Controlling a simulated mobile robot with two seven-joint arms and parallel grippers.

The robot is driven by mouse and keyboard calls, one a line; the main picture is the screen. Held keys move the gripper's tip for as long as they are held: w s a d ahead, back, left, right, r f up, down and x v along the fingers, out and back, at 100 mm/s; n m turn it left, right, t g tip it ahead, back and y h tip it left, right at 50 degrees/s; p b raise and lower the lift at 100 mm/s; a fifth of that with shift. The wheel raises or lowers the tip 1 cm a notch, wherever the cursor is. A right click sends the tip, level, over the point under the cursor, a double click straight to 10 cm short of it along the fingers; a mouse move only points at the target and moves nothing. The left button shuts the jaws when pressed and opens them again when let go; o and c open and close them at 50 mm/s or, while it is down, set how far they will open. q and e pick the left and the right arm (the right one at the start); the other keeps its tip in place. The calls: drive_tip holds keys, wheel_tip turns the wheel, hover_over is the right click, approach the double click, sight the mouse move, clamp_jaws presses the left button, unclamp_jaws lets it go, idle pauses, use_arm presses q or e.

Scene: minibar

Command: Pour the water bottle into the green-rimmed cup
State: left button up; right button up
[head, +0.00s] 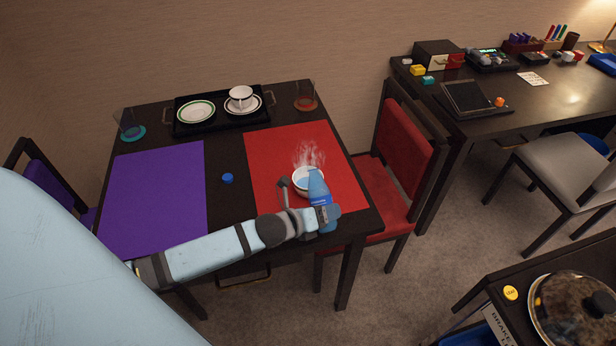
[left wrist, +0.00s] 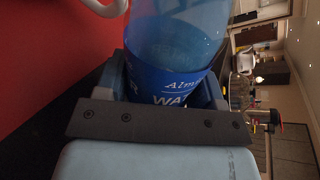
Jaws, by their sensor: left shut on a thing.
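My left gripper (head: 324,213) is shut on the blue water bottle (head: 317,187) over the red mat's near right part. The bottle's labelled body fills the middle of the left wrist view (left wrist: 178,85), between the fingers. In the head view, its upper end overlaps the right side of a white cup (head: 300,184) on the red mat. White specks or spray (head: 309,154) show just above and behind the cup. The cup's rim colour and water level are not clear. A white curved handle (left wrist: 106,8) shows in the wrist view. My right gripper is out of view.
A blue cap (head: 228,178) lies between the purple mat (head: 155,190) and red mat (head: 262,150). A black tray (head: 219,122) behind holds a green-rimmed plate (head: 196,111) and a dark-rimmed cup (head: 240,94). Glasses stand on coasters at both back corners. A red chair (head: 408,150) stands at right.

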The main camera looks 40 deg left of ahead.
use_arm(q)
drive_tip(key=shift+s+d+f+n+g+h, duration=0.2)
drive_tip(key=shift+s+d+n+g+h, duration=0.25)
drive_tip(key=shift+n, duration=0.35)
idle(2.4)
drive_tip(key=shift+s+d+n+g+h+b, duration=0.1)
drive_tip(key=shift+d+n+g+h+b, duration=0.15)
drive_tip(key=shift+n+g+h+b, duration=0.25)
idle(1.5)
drive_tip(key=shift+w+a+r+n+p, duration=0.2)
drive_tip(key=shift+r+n+p, duration=0.3)
drive_tip(key=shift+r, duration=0.2)
idle(1.5)
drive_tip(key=shift+f, duration=0.2)
drive_tip(key=shift+s+d+f+m+b, duration=0.15)
drive_tip(key=shift+f+b, duration=0.25)
drive_tip(key=shift+s+d+f+m+b, duration=0.1)
drive_tip(key=shift+d+f+m+b, duration=0.05)
drive_tip(key=shift+f+b, duration=0.2)
drive_tip(key=shift+w+a+r+m+t+y+p, duration=0.15)
drive_tip(key=shift+r+m+t+y+p, duration=0.1)
drive_tip(key=shift+r+m+y+p, duration=0.15)
drive_tip(key=shift+w+a+m+t+p, duration=0.25)
drive_tip(key=shift+m+t+p, duration=0.1)
drive_tip(key=shift+m, duration=0.15)
drive_tip(key=shift+y, duration=0.25)
